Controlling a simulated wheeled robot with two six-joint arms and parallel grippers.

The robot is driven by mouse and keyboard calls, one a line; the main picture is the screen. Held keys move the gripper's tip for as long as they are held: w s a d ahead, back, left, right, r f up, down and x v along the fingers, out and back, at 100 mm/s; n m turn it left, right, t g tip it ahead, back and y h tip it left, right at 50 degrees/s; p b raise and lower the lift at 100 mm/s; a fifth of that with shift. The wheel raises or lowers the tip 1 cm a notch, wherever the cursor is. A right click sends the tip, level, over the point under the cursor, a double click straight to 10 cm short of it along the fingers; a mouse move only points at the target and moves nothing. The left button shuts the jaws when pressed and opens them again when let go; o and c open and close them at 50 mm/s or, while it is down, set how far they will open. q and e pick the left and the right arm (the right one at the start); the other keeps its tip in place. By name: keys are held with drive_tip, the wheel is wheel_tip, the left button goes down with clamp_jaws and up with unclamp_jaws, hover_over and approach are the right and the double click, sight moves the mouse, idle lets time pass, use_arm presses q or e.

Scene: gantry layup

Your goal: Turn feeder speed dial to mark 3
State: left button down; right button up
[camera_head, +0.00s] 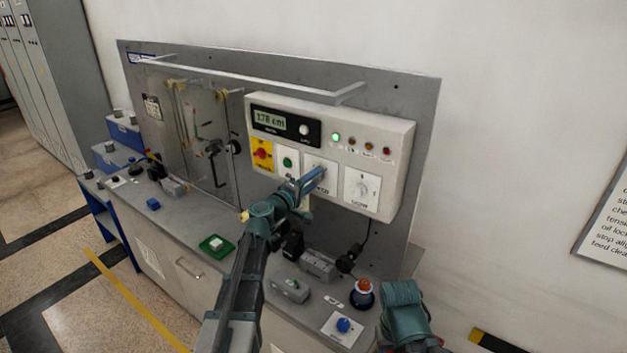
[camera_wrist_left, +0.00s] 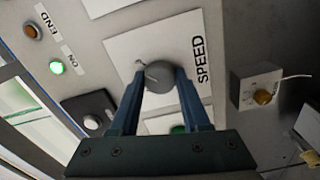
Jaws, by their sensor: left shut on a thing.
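The feeder speed dial is a round grey knob (camera_wrist_left: 160,73) on a white plate lettered SPEED (camera_wrist_left: 201,60) in the left wrist view. A pale line shows on its face; no numbers can be read around it. My left gripper (camera_wrist_left: 163,76) is shut on this knob, one finger on each side. In the head view my left gripper (camera_head: 318,176) reaches up to the white control panel (camera_head: 408,160) and hides most of the knob. A teal part of my right arm shows at the lower right, but its fingertips cannot be seen.
The panel has a display (camera_head: 268,121), a yellow plate with a red switch (camera_head: 262,153), a green button (camera_head: 288,162), several lamps and another white dial (camera_head: 361,188). Below, the bench carries grey boxes (camera_head: 290,289), an orange-topped button (camera_head: 363,287) and a blue button (camera_head: 343,325).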

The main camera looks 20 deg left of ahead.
idle(0.4)
use_arm(q)
drive_tip(key=shift+c, duration=1.9)
unclamp_jaws()
drive_tip(key=v, duration=1.4)
drive_tip(key=shift+w, duration=0.1)
